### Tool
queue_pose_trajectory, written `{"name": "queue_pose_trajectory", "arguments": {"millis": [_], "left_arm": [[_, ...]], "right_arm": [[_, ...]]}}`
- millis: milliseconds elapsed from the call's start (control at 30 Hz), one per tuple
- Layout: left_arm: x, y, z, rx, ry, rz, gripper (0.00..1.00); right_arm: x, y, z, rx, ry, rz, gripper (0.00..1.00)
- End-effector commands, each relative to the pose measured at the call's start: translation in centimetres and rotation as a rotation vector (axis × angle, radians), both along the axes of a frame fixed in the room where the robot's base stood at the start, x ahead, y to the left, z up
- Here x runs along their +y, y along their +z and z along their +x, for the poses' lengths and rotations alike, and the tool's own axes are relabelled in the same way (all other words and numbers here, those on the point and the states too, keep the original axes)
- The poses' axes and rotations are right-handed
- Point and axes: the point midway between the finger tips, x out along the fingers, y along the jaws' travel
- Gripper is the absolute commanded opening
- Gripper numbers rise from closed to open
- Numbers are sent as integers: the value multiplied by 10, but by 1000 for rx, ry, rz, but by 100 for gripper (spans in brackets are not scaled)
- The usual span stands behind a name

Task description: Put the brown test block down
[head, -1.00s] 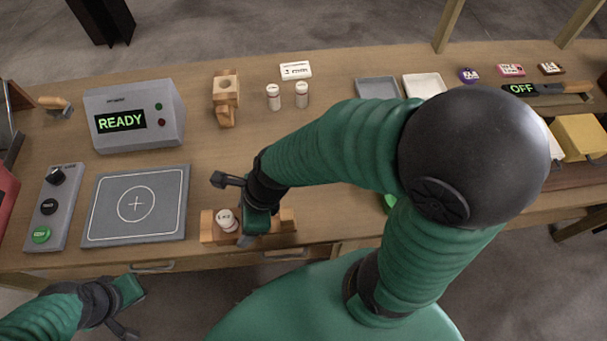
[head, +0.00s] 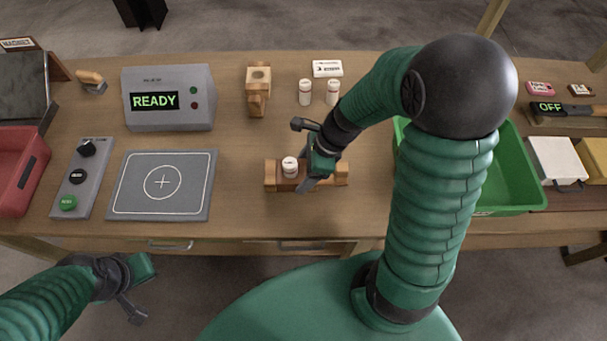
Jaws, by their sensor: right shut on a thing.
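The brown test block (head: 335,177) is a long light-brown wooden piece with raised ends, in front of me near the middle of the table. A small white labelled vial (head: 290,167) shows upright at its left part; I cannot tell whether it sits in the block or beside it. My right gripper (head: 311,184) comes down from the upper right and is shut on the block's middle, hiding that part. Whether the block touches the table is hard to tell. My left gripper (head: 143,285) is empty in front of the table edge; its fingertips do not show clearly.
The grey pad (head: 212,165) with a circle and cross lies left of the block. Behind are the READY box (head: 168,97), a wooden holder (head: 258,92) and two white vials (head: 305,92). A green bin (head: 520,180) stands to the right. Bare table surrounds the block.

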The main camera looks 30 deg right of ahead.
Motion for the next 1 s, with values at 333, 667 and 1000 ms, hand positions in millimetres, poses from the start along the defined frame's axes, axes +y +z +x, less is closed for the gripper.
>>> {"name": "queue_pose_trajectory", "arguments": {"millis": [333,667,1000], "left_arm": [[0,-7,0,0,-1,0,0],[0,-7,0,0,-1,0,0],[0,5,0,0,-1,0,0]], "right_arm": [[-3,-20,0,-2,-3,1,8],[0,-20,0,-1,-2,-2,89],[-11,8,-4,-5,-4,-2,89]]}}
